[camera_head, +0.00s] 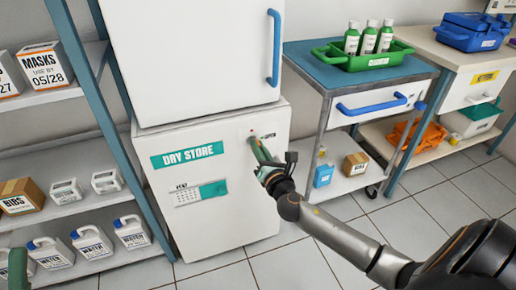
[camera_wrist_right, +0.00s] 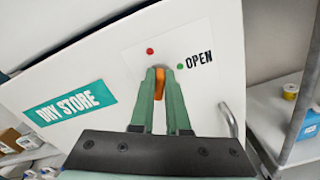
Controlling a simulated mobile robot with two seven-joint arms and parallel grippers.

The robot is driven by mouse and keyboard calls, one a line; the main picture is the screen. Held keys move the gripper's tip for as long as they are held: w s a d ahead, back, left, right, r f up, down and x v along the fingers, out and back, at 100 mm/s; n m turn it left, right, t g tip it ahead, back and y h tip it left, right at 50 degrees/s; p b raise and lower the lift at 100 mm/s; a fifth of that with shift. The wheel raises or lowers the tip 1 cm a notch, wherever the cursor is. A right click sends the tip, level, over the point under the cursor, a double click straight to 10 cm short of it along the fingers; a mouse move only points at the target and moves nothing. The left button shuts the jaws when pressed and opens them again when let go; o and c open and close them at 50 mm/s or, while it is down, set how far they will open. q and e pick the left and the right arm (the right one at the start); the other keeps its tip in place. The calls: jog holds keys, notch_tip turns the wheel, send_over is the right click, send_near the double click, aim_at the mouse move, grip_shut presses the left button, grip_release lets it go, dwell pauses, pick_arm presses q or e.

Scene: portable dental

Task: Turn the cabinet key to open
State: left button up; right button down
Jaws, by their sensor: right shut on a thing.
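The white lower cabinet (camera_head: 218,230) bears a DRY STORE label (camera_head: 187,155) and its door looks shut. My right gripper (camera_head: 256,146) reaches the upper right of this door. In the right wrist view, its green fingers (camera_wrist_right: 159,76) are shut on the orange key (camera_wrist_right: 159,84), at the lock panel. The panel has a red dot (camera_wrist_right: 150,51) above the fingers and a green dot (camera_wrist_right: 180,66) beside the word OPEN. The fingers hide much of the key. A green part at the lower left edge looks like my left gripper (camera_head: 17,270); its jaws cannot be made out.
A white upper cabinet (camera_head: 190,60) with a blue handle stands above. A shelf rack (camera_head: 88,170) with boxes and jugs is close on the left. A blue-topped trolley (camera_head: 308,62) stands to the right. Tiled floor (camera_head: 300,265) in front is clear.

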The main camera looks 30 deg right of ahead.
jog(key=shift+d+f+m+b, duration=0.1)
jog(key=shift+f+m, duration=0.05)
jog(key=shift+m, duration=1.95)
jog(key=shift+d+f+m+b, duration=0.1)
jog(key=shift+m+b, duration=0.05)
jog(key=shift+m, duration=1.95)
jog(key=shift+f+m+b, duration=0.1)
jog(key=shift+f+m, duration=0.05)
jog(key=shift+m, duration=1.95)
jog(key=c, duration=0.9)
grip_release()
jog(key=shift+s, duration=0.15)
